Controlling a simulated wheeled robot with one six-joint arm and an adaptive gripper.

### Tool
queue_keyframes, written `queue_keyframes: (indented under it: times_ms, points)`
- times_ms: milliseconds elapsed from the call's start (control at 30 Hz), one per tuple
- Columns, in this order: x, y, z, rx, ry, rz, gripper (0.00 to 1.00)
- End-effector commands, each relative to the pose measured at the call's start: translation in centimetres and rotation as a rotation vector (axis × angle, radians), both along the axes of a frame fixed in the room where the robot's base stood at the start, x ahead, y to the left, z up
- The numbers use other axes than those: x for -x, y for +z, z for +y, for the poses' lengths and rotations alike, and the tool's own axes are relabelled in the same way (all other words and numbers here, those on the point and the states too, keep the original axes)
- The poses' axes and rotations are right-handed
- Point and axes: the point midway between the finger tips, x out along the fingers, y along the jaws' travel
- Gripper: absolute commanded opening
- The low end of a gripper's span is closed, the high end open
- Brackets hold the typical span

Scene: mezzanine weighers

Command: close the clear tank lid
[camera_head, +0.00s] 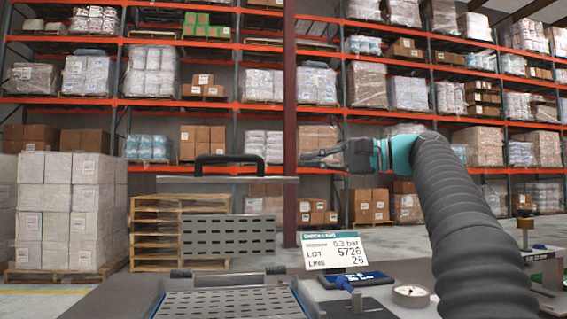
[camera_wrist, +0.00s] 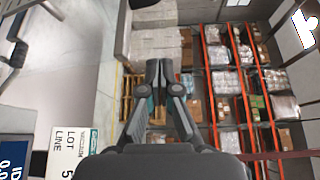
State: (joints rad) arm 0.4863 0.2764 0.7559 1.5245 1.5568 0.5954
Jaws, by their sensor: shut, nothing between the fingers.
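The clear tank lid stands raised in the head view, with a grey top edge (camera_head: 190,180) and a black handle (camera_head: 229,158) above it. Its see-through pane is hard to make out; a slotted panel (camera_head: 228,236) shows below that edge. The tank (camera_head: 163,303) is at the bottom, with hinge-like fittings at its far edge and a slotted grey surface inside. My gripper (camera_head: 308,158) is right of the handle, at about its height, fingers pointing left, apart from it in the picture. It is shut and empty, also in the wrist view (camera_wrist: 158,68). I cannot make out the lid there.
A display sign (camera_head: 335,250) stands right of the tank, near a blue-topped item (camera_head: 344,283) and a round white dial (camera_head: 411,295). A pallet stack (camera_head: 170,232) and wrapped boxes (camera_head: 70,205) stand behind left. Tall orange racks fill the background.

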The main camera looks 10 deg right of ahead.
Motion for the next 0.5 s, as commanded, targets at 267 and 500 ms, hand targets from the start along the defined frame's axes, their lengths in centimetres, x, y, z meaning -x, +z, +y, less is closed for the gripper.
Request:
queue_keyframes:
  times_ms: [267, 500]
  points:
    - [-2.0, -0.2, 3.2, 0.001, -0.003, 0.001, 0.0]
    - [-4.3, -0.3, 7.3, 0.0, -0.002, 0.0, 0.0]
